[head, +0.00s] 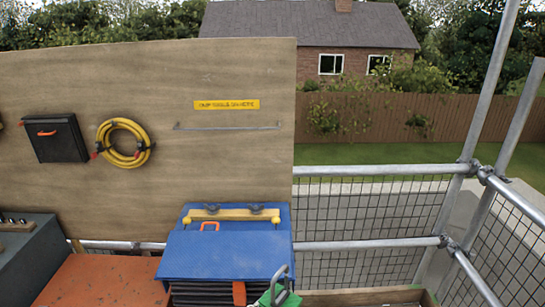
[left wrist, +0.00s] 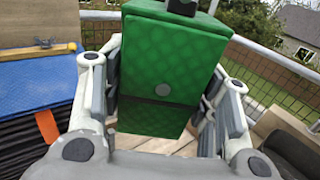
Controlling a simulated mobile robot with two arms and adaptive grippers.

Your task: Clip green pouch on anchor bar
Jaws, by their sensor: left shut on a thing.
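The green pouch (left wrist: 172,62) is a quilted box shape in the left wrist view, between the fingers of my left gripper (left wrist: 165,85), which is shut on it. A dark clip part (left wrist: 184,6) shows on its top, cut off by the frame edge. In the head view, only the top of the pouch (head: 284,300) shows at the bottom edge, with a grey hook-like clip (head: 280,284) standing up from it. The anchor bar (head: 228,128) is a thin horizontal metal bar on the plywood board, under a yellow label. The pouch is apart from it. My right gripper is not in view.
The plywood board (head: 60,180) also carries a black case (head: 58,141) and a coiled yellow hose (head: 103,136). A blue-covered stack (head: 222,255) stands below the bar, with a yellow-ended wooden batten on it. Scaffold rails (head: 370,170) and mesh close the right side.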

